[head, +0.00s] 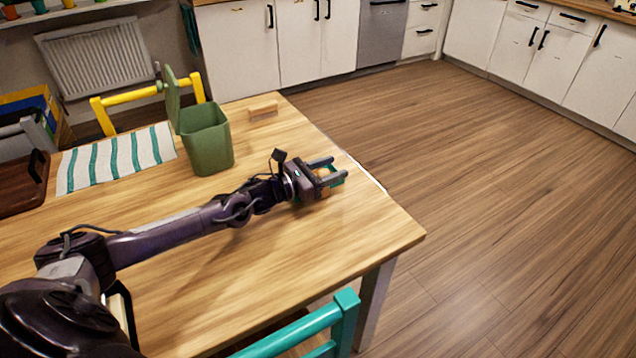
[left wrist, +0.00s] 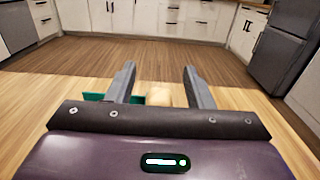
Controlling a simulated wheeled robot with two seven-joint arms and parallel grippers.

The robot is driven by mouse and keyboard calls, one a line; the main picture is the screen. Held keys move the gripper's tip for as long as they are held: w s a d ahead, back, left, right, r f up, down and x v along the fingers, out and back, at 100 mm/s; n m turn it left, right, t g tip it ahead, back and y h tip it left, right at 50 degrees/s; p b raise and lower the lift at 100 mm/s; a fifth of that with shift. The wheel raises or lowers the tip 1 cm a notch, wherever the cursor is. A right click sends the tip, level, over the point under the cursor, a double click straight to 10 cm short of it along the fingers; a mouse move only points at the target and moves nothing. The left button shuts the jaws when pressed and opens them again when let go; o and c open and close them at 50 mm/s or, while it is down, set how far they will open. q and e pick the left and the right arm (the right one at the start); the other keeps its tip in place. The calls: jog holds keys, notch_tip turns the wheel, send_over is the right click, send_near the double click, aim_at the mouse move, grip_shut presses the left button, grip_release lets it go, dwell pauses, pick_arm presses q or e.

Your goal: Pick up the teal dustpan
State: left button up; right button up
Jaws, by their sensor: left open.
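The teal dustpan (head: 337,181) lies near the table's right edge, mostly hidden by my left gripper (head: 333,169). Teal parts of it show in the left wrist view (left wrist: 98,97), behind and beside the left finger. My left gripper is open, its fingers pointing toward the table's right edge. A small tan piece (left wrist: 163,96) shows low between the fingers; I cannot tell whether it belongs to the dustpan. I cannot tell whether the fingers touch anything. My right gripper is out of view.
A green bin (head: 208,145) with a raised lid, a small wooden block (head: 263,108), a striped cloth (head: 116,160) and a brown tray (head: 22,185) are on the wooden table (head: 270,255). A teal chair (head: 318,318) stands at the front, a yellow chair (head: 135,97) behind.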

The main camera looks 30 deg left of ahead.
pick_arm(q)
grip_shut()
jog(key=shift+r, duration=0.15)
